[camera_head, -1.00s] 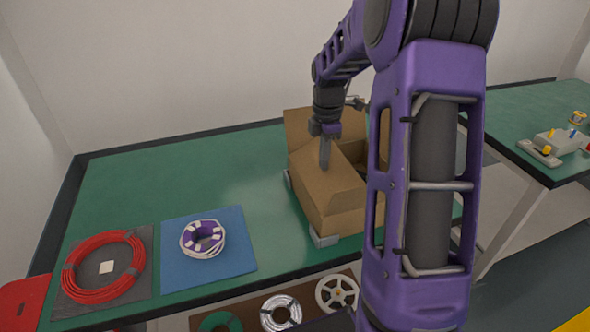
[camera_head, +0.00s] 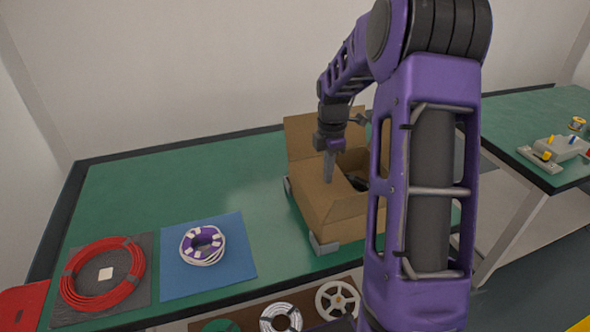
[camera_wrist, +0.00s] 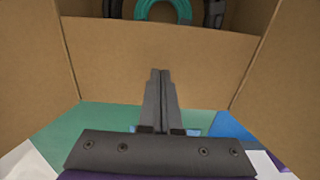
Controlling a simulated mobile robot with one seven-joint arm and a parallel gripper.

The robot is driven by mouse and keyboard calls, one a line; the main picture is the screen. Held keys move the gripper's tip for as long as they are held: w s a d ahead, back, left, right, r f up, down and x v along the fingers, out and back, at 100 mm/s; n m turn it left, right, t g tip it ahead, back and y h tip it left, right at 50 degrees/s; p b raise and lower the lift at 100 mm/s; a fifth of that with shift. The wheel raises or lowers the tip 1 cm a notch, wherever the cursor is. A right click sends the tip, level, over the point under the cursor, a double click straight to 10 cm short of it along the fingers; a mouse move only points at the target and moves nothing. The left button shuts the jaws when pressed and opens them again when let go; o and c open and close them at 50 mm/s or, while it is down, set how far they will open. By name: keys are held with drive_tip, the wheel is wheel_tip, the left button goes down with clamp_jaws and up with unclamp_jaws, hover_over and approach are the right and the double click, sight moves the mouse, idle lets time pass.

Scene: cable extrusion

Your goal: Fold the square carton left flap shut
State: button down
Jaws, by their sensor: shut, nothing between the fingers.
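The square carton (camera_head: 325,222) is brown cardboard and stands on the green table, with its back flap (camera_head: 305,137) upright. Its left side panel (camera_head: 308,187) faces the open table. In the wrist view a broad cardboard panel (camera_wrist: 110,50) spans the picture beyond my fingers, with coils visible above its edge. I cannot tell where the left flap meets the wall. My gripper (camera_head: 329,180) is shut and empty, pointing down at the carton's left side. Its fingers (camera_wrist: 160,72) overlap the panel in the wrist view; contact is unclear. My arm hides the carton's right part.
A teal coil (camera_wrist: 162,8) and black coils lie inside the carton. A purple-and-white coil sits on a blue mat (camera_head: 235,262); a red cable coil (camera_head: 68,290) lies farther left. Grey blocks (camera_head: 322,245) edge the carton.

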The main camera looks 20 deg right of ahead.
wheel_tip(320, 180, up, 9)
drive_tip(key=p, duration=0.6)
drive_tip(key=shift+p, duration=0.4)
